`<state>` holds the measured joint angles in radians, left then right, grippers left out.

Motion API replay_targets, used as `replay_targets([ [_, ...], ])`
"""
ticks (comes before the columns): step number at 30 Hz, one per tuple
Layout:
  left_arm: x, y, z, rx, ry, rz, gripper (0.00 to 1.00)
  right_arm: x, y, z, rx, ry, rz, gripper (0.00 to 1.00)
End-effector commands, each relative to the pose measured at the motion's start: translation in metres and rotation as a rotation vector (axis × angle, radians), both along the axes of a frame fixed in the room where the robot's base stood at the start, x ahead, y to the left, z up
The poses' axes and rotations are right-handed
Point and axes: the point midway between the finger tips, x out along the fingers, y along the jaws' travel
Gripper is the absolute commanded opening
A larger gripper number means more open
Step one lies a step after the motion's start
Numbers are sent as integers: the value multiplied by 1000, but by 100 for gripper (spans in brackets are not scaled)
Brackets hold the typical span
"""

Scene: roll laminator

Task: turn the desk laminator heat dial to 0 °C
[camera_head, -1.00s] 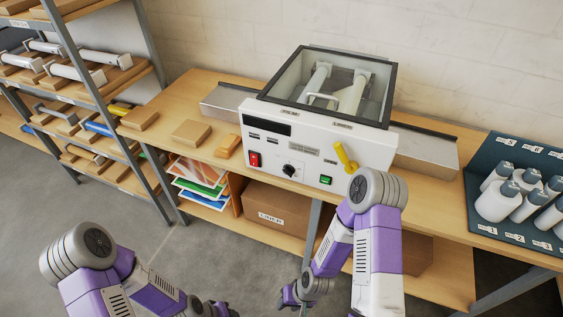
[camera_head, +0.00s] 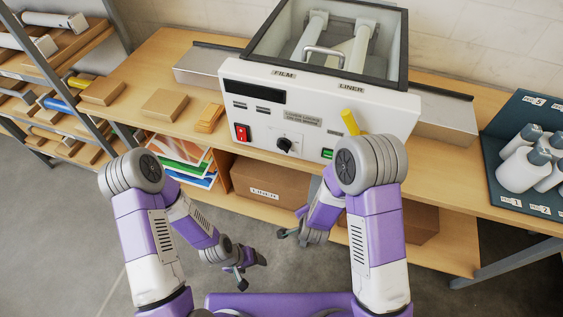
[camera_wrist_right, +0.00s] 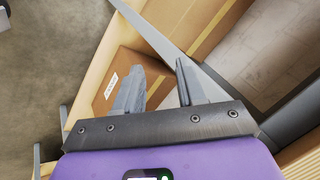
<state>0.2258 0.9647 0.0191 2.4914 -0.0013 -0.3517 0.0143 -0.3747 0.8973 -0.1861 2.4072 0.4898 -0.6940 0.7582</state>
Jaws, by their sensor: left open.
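The desk laminator (camera_head: 310,115) stands on the wooden bench with its white front panel facing me. Its heat dial (camera_head: 284,145) is a black knob low on the panel, between the red switch (camera_head: 243,132) and the green button (camera_head: 327,154). The dial's markings are too small to read. My left gripper (camera_head: 252,273) is open and empty, low in front of the bench and well below the dial. My right gripper (camera_head: 291,237) is in front of the lower shelf, apart from the dial. In the right wrist view its fingers (camera_wrist_right: 158,70) are spread with nothing between them.
Wooden blocks (camera_head: 165,104) lie on the bench left of the laminator. A cardboard box (camera_head: 262,182) sits on the lower shelf. White bottles (camera_head: 521,150) stand on a dark board at right.

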Motion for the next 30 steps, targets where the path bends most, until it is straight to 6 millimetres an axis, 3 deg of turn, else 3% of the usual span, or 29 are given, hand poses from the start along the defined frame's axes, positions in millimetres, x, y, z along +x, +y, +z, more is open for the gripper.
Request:
replay_targets([
  [1,0,0,-23,0,-1,-1,72,18,11,-1,27,-97,-90,39],
  [4,0,0,-45,0,-1,-1,72,43,26,21,125,-287,-292,39],
  [8,1,0,-75,-1,-1,-1,72,62,52,58,328,-539,-519,39],
  [12,1,0,-74,-1,-1,-1,72,61,77,124,591,-759,-704,39],
  [18,1,0,-77,0,-3,-1,72,40,102,193,957,-966,-873,39],
  [24,1,0,-79,-1,-2,-1,72,25,110,221,1150,-1044,-946,39],
  [30,1,-1,-82,-1,-2,-1,72,45,102,223,1170,-1054,-958,39],
])
